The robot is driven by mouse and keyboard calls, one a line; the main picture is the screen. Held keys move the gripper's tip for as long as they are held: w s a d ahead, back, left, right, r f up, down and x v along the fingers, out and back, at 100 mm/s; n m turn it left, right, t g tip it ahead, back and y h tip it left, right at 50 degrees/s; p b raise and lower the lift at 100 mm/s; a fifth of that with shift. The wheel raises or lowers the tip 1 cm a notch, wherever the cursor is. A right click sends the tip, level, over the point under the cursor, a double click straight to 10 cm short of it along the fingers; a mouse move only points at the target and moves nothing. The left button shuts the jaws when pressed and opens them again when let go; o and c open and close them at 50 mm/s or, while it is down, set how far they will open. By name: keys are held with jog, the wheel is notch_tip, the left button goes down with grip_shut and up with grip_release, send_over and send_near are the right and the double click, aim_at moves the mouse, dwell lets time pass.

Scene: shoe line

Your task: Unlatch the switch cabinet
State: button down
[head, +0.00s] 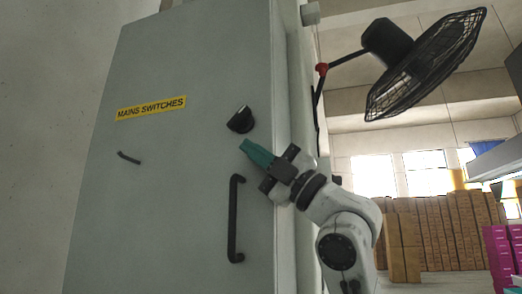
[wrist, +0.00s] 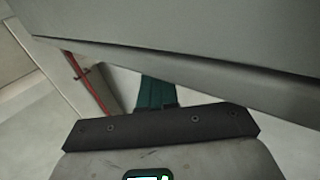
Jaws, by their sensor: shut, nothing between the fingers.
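The grey switch cabinet (head: 175,190) fills the left half of the head view, with a yellow MAINS SWITCHES label (head: 151,108) on its door. A round black latch knob (head: 240,119) sits on the door's right side. A vertical black bar handle (head: 235,219) is below it. My gripper (head: 246,147), with teal fingers, is shut and empty, just below the knob and above the handle. I see a small gap between fingertips and knob, but cannot tell their depth from the door. In the wrist view, the teal fingers (wrist: 155,93) run up beneath a grey panel edge (wrist: 200,60).
A small black lever (head: 128,158) is on the door's left. A black fan (head: 425,62) on a bracket stands out at the upper right. Stacked brown boxes (head: 440,235) and pink boxes (head: 499,255) stand in the far background.

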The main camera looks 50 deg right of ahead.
jog(key=b+v, duration=0.2)
jog(key=v, duration=0.8)
jog(key=shift+w+f, duration=0.25)
jog(key=shift+f, duration=0.2)
